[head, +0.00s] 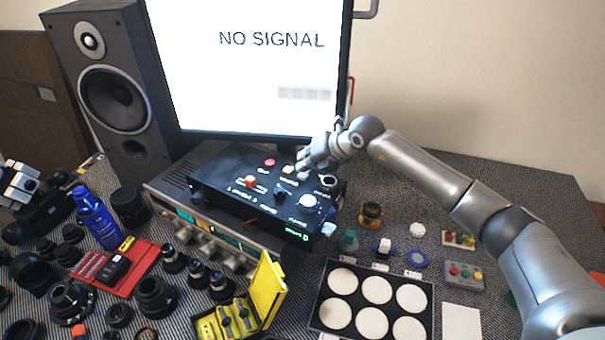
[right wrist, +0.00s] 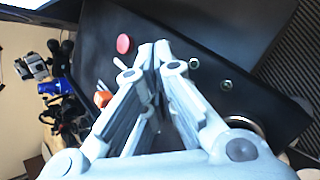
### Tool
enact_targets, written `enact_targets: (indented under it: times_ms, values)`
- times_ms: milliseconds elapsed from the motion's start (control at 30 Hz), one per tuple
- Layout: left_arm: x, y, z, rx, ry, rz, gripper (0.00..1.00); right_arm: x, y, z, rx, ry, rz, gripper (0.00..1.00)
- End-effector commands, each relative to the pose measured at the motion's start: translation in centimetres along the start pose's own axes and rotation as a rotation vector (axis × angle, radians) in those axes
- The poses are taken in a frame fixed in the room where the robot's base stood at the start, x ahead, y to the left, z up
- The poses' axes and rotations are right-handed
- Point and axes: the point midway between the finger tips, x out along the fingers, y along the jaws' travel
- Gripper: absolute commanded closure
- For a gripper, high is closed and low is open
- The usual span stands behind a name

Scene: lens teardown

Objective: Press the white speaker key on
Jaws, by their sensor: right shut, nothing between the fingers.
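The black control box (head: 225,187) sits on top of the silver receiver, with red, orange and pale controls on its upper face. A small pale key (head: 288,169) shows beside the red button (head: 270,163). Another pale key (head: 303,176) lies just under my right gripper (head: 304,164). I cannot tell for sure which is the speaker key. The right gripper is shut and empty, its fingertips over the box's far part. In the right wrist view the shut fingertips (right wrist: 154,52) are beside the red button (right wrist: 124,44) and hide part of the panel; contact cannot be told.
A monitor (head: 250,75) stands behind the box and a tall speaker (head: 112,75) at the left. In front are a yellow case (head: 266,290), several lenses and a tray of white discs (head: 323,305). A silver receiver (head: 170,205) supports the box.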

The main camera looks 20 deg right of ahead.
Motion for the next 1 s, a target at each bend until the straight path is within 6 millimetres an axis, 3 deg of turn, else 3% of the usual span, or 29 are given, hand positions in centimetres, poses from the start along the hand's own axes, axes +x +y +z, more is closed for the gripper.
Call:
enact_targets:
  times_ms: [1000]
  values:
    - [0.71, -0.01, -0.04, 0.001, 0.001, 0.000, 0.45, 0.61, -0.47, -0.48, 0.000, 0.000, -0.001, 1.00]
